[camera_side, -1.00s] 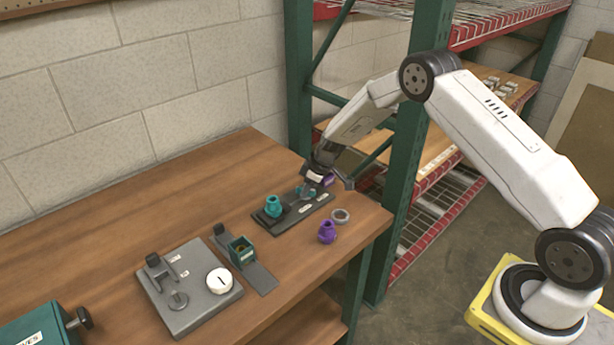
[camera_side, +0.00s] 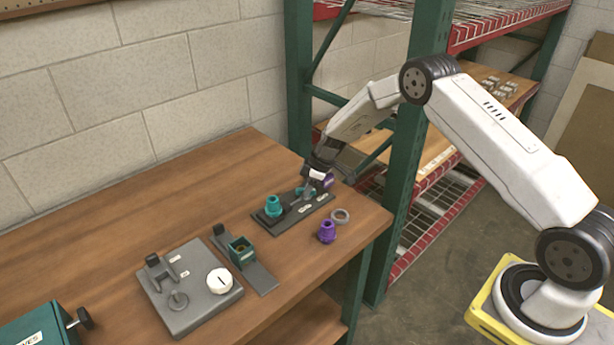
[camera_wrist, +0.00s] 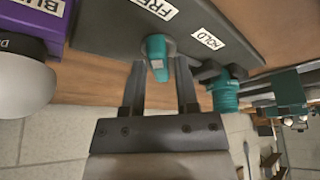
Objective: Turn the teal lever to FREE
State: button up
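The teal lever (camera_wrist: 157,52) stands on a dark base plate (camera_wrist: 100,28), between the FREE label (camera_wrist: 155,7) and the HOLD label (camera_wrist: 207,38). In the side view the plate (camera_side: 262,231) lies near the right end of the bench, and the lever (camera_side: 303,191) is partly hidden by my gripper (camera_side: 310,188). In the wrist view my gripper (camera_wrist: 160,70) has a finger on either side of the lever's tip. Gaps show beside the tip, and the fingers look open. I cannot tell whether either finger touches the lever.
A teal socket (camera_side: 273,206) stands at the plate's left end. A purple box (camera_wrist: 55,28) is close by at left in the wrist view. A green rack post (camera_side: 398,200) stands right of the bench.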

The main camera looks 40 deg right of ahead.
jog(key=shift+o, duration=0.7)
jog(key=v, duration=0.7)
jog(key=shift+s+r, duration=0.15)
jog(key=shift+r, duration=0.2)
jog(key=shift+d, duration=0.1)
jog(key=s+a+r+m+h, duration=0.1)
jog(key=s+a+r+m, duration=0.1)
jog(key=s, duration=0.7)
jog(key=s+a+r+m+h, duration=0.1)
jog(key=s+a+r+m, duration=0.2)
jog(key=s, duration=0.6)
jog(key=s+a+r+m+h, duration=0.1)
jog(key=s+a+r+m, duration=0.2)
jog(key=s, duration=0.7)
jog(key=shift+a+r+m, duration=0.2)
jog(key=shift+r+m, duration=0.35)
jog(key=shift+m, duration=0.05)
